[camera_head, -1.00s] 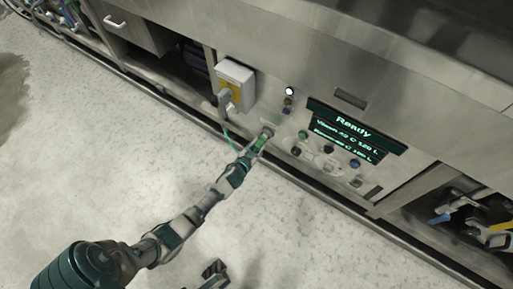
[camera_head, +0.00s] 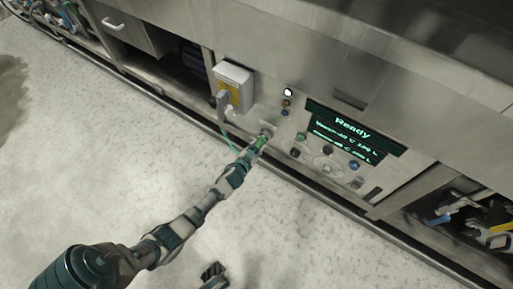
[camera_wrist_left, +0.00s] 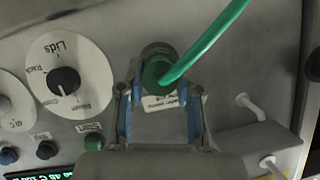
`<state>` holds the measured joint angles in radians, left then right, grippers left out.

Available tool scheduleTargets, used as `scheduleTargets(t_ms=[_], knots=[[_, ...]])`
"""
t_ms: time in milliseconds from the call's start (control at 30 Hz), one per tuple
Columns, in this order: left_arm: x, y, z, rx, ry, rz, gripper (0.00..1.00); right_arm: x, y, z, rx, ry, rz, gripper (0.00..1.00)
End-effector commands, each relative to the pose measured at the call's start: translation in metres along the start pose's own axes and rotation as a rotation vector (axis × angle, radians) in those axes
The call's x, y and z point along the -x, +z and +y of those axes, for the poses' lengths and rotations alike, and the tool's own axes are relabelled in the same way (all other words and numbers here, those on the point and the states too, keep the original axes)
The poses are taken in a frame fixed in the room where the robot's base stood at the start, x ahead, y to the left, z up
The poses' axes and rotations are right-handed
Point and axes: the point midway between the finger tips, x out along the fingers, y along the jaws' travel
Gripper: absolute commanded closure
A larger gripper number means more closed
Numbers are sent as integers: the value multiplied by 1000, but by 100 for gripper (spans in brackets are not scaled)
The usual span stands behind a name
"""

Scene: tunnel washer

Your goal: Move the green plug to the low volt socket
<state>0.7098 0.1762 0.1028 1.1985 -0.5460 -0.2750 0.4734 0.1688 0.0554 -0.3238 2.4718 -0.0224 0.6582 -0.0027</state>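The green plug (camera_wrist_left: 157,73) sits in front of a dark round socket (camera_wrist_left: 158,50) in the panel in the left wrist view. It looks in line with the socket, but how far it is seated cannot be told. A white label (camera_wrist_left: 165,102) lies beside it, its small text upside down and hard to read. My left gripper (camera_wrist_left: 161,85) has one finger on each side of the plug; whether they press on it is unclear. In the head view my left gripper (camera_head: 259,145) is at the panel, with green showing at its tips.
A grey box with a yellow plate (camera_head: 233,84) and a grey plug stands left of the socket. A green cable (camera_wrist_left: 210,42) runs from the green plug. Knobs and buttons (camera_head: 322,151) and a "Ready" display (camera_head: 352,130) lie to the right.

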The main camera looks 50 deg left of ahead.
Motion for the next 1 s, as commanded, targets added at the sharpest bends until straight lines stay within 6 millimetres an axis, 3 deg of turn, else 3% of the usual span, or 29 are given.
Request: scheduleTargets(t_ms=[33, 100, 533, 1000], knots=[[0, -1, 0, 0, 0, 1, 52, 0, 0, 0, 0, -3, -1, 60], [0, -1, 0, 0, 0, 1, 38, 0, 0, -1, 0, -6, -2, 60], [8, 1, 0, -2, -1, 0, 38, 0, -4, -1, 0, 0, 5, 60], [98, 2, 0, 1, 1, -2, 38, 0, -3, -1, 0, -1, 4, 60]])
